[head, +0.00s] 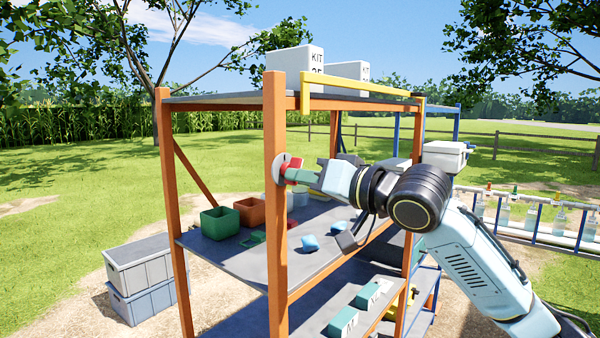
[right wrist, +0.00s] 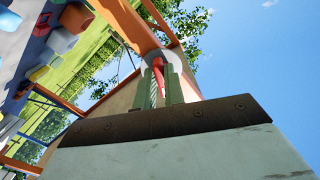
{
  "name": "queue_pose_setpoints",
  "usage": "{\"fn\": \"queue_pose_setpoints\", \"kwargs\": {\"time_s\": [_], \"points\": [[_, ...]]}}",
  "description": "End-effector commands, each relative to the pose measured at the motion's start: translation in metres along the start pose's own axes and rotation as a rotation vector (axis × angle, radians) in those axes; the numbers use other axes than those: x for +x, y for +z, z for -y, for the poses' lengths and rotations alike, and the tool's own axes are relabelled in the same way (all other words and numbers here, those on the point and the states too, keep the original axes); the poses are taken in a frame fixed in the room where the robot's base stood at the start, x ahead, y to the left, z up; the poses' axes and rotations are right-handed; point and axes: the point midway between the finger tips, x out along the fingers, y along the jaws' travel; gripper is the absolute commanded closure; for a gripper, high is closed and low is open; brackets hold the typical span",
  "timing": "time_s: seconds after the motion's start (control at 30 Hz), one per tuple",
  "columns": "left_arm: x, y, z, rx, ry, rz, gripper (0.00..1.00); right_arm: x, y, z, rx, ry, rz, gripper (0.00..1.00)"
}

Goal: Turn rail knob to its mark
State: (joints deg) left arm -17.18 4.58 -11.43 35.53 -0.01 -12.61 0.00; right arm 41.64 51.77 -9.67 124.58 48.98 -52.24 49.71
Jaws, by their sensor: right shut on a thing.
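The rail knob (head: 295,164) is red and sits on a round white dial (head: 280,168) fixed to the orange front post of the shelf rack. My right gripper (head: 293,175) reaches in from the right, and its green fingers are shut on the knob. In the right wrist view, the red knob (right wrist: 158,78) stands between the two fingers, with the white dial (right wrist: 150,60) behind it. The mark on the dial cannot be made out in either view. My left gripper is not in view.
The orange rack's post (head: 276,240) stands right at my fingers. A yellow rail (head: 360,85) runs along the top shelf near white kit boxes (head: 297,60). Green (head: 220,222) and brown bins stand on the middle shelf. Grey crates (head: 140,265) sit on the ground at left.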

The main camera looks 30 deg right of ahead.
Motion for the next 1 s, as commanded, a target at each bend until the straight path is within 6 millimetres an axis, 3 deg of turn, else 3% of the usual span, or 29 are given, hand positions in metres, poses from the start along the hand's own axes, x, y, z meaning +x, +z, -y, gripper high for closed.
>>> {"fn": "queue_pose_setpoints", "kwargs": {"time_s": [0.4,0.6,0.9,0.93,1.0], "points": [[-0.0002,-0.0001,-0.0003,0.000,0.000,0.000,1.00,-0.0008,-0.0063,0.0066,0.766,-0.009,-0.011,1.00],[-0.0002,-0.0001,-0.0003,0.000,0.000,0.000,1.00,-0.0011,-0.0074,0.0082,1.060,-0.008,-0.012,1.00],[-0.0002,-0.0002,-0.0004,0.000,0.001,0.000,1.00,-0.0013,-0.0074,0.0081,1.121,-0.006,-0.012,1.00],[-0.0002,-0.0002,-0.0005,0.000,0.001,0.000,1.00,-0.0013,-0.0074,0.0082,1.121,-0.006,-0.011,0.85],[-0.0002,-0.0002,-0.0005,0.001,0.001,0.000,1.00,-0.0012,-0.0070,0.0082,1.120,-0.006,-0.010,0.76]]}}
